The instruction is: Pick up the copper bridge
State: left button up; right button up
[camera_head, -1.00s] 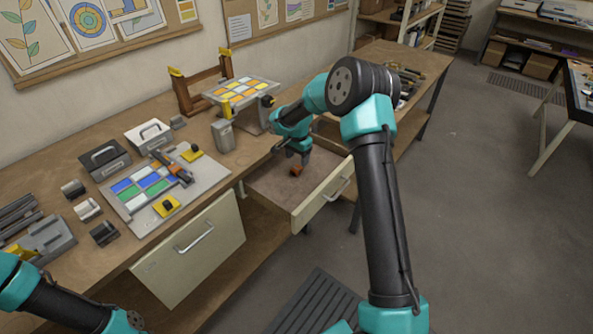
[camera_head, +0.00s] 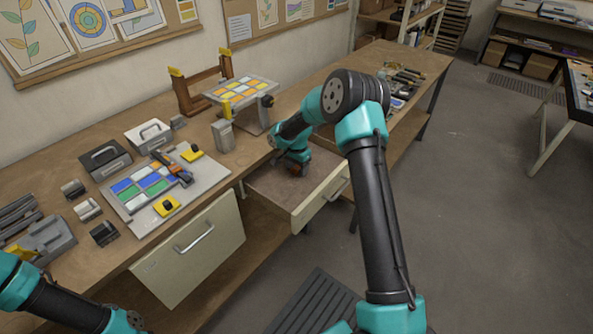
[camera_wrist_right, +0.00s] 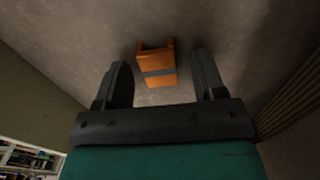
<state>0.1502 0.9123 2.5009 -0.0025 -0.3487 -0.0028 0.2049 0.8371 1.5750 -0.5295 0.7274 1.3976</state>
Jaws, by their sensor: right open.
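The copper bridge (camera_wrist_right: 157,60) is a small orange-copper piece with a grey band, lying on the floor of the open drawer (camera_head: 262,187). In the right wrist view it sits between and just beyond the two dark fingers of my right gripper (camera_wrist_right: 162,80). The fingers are apart, with a gap on each side of the bridge. In the head view my right gripper (camera_head: 294,170) is down in the drawer and partly hides the bridge (camera_head: 302,171). My left arm shows at the lower left, but its fingertips are out of view.
The drawer's front panel (camera_head: 322,197) and side walls surround my right gripper. A second front panel (camera_head: 195,250) stands out to the left. On the bench are a board of coloured glass (camera_head: 205,185) and a raised glass panel (camera_head: 243,90).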

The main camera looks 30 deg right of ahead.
aim_at(297, 169)
jog(key=shift+c, duration=0.5)
jog(key=c, duration=0.9)
jog(key=shift+r, duration=0.15)
jog(key=shift+r, duration=0.55)
jog(key=shift+s+a+r, duration=0.1)
jog(key=shift+s+r, duration=0.05)
jog(key=shift+r, duration=0.45)
jog(key=shift+s+a+r, duration=0.1)
jog(key=shift+r, duration=0.45)
jog(key=s+a, duration=0.2)
jog(key=s, duration=0.2)
jog(key=s+a+r, duration=0.1)
jog(key=s+a, duration=0.2)
jog(key=s, duration=0.1)
jog(key=s+a, duration=0.3)
jog(key=s, duration=0.2)
jog(key=shift+r, duration=0.15)
jog(key=shift+r, duration=0.15)
jog(key=shift+r, duration=1.4)
